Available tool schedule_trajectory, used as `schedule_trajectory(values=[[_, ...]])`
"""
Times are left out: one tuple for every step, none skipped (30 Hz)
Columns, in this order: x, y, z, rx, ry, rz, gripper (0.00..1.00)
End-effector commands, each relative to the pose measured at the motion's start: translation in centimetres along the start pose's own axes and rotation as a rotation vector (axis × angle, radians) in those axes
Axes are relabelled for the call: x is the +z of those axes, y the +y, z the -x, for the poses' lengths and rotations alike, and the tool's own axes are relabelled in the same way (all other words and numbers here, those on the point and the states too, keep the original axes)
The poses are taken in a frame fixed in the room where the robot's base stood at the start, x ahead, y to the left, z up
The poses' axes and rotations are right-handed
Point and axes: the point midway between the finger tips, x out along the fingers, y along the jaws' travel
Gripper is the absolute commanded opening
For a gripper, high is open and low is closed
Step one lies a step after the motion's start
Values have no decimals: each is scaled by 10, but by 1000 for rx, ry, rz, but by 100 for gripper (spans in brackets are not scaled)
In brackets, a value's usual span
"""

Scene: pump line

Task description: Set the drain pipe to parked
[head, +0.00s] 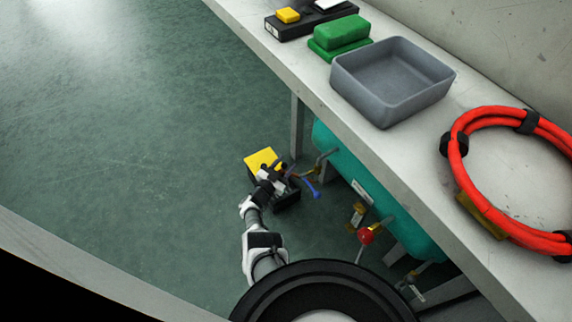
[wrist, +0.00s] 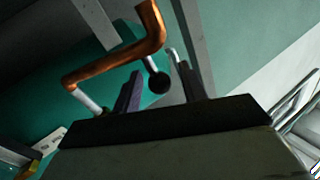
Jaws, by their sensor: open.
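A bent copper pipe (wrist: 118,52), which looks like the drain pipe, crosses the upper left of the wrist view. It has pale metal at its lower left end. In the head view a brownish pipe (head: 305,173) shows small beside my gripper (head: 279,170), under the bench edge. In the wrist view my gripper (wrist: 160,68) is open, with its two dark fingers apart. A round black knob (wrist: 158,82) shows between the fingers, and the copper pipe runs above and left of them. I cannot tell whether a finger touches the pipe.
A teal tank (head: 355,175) lies under the bench (head: 300,62). A grey tray (head: 392,80) and orange hose (head: 460,165) rest on top. The floor at left is clear.

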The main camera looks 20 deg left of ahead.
Motion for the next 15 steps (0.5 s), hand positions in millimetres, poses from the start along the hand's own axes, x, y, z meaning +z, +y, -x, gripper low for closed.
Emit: schedule_trajectory(values=[[0, 0, 0, 0, 0, 0, 42], [0, 0, 0, 0, 0, 0, 42], [0, 0, 0, 0, 0, 0, 42], [0, 0, 0, 0, 0, 0, 38], [0, 0, 0, 0, 0, 0, 34], [0, 0, 0, 0, 0, 0, 29], [0, 0, 0, 0, 0, 0, 25], [0, 0, 0, 0, 0, 0, 21], [0, 0, 0, 0, 0, 0, 16], [0, 0, 0, 0, 0, 0, 12], [0, 0, 0, 0, 0, 0, 8], [0, 0, 0, 0, 0, 0, 3], [0, 0, 0, 0, 0, 0, 0], [0, 0, 0, 0, 0, 0, 0], [0, 0, 0, 0, 0, 0, 0]])
